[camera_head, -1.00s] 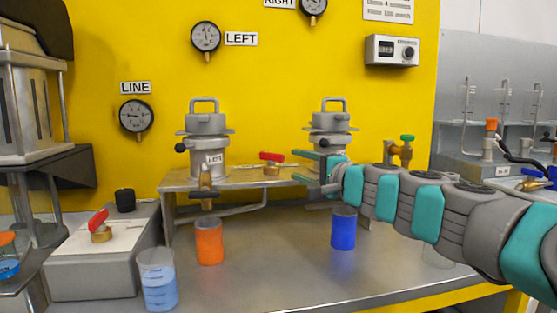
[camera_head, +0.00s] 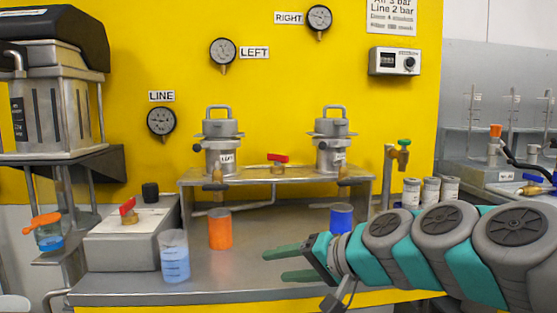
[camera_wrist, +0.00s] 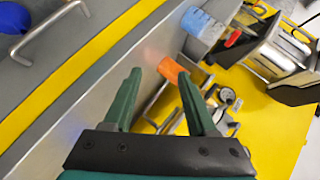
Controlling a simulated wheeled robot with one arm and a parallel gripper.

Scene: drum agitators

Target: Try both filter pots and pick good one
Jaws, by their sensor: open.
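Two grey metal filter pots stand on a raised metal shelf in the head view. The left pot (camera_head: 220,140) bears a LEFT label; the right pot (camera_head: 331,140) has a label too small to read. A small tap sits under each pot. A red-handled valve (camera_head: 278,160) is between them. An orange cup (camera_head: 220,230) stands below the left pot and a blue cup (camera_head: 341,219) below the right one. My gripper (camera_head: 284,264) is open and empty near the bench front, in front of the cups. In the wrist view my gripper (camera_wrist: 162,95) frames the orange cup (camera_wrist: 171,70) beyond its fingers.
A clear beaker of blue liquid (camera_head: 174,256) stands left of the orange cup. A grey box (camera_head: 130,238) with a red-handled valve is further left. Gauges marked LINE (camera_head: 161,122), LEFT (camera_head: 222,52) and RIGHT (camera_head: 319,18) hang on the yellow wall.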

